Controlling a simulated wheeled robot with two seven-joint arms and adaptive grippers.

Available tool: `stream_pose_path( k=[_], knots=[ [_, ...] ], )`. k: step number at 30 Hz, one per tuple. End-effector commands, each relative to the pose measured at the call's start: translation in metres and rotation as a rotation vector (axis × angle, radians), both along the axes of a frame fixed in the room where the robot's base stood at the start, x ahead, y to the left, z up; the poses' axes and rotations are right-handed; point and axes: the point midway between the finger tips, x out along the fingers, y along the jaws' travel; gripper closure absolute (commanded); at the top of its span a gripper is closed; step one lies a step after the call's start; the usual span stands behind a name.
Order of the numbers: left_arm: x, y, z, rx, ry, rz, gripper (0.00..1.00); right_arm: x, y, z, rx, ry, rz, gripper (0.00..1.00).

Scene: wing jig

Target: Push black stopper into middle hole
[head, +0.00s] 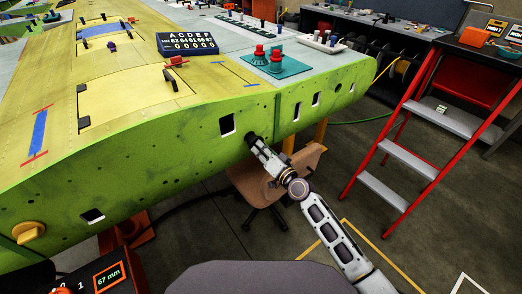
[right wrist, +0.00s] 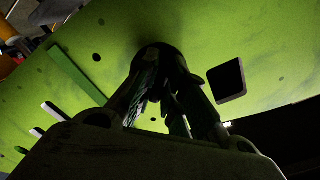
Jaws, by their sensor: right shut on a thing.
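My right gripper (head: 256,144) reaches up to the green curved edge of the wing (head: 170,150), between two rectangular openings. It is shut on a dark round piece, likely the black stopper (head: 249,136), held at the fingertips against or very near the green face. In the right wrist view the black stopper (right wrist: 158,53) shows as a dark rounded shape between the fingers of my right gripper (right wrist: 160,75). The hole behind it is hidden, and I cannot tell whether the stopper is inside it. Small dark holes dot the face around it. My left gripper is out of view.
A rectangular opening (head: 227,124) lies just left of my right gripper. A yellow knob (head: 28,232) sticks out at lower left. A brown chair (head: 262,183) stands below the wing. A red stepladder (head: 400,150) stands at right. Red stoppers sit on a teal tray (head: 290,68) on top.

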Motion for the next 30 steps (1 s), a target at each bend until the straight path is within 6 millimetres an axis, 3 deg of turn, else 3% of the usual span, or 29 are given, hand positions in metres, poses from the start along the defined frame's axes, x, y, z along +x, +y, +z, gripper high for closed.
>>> stream_pose_path(
  k=[30],
  knots=[
    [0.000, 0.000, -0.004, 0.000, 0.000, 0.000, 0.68, 0.015, 0.011, 0.000, 0.001, 0.000, -0.001, 1.00]
  ],
)
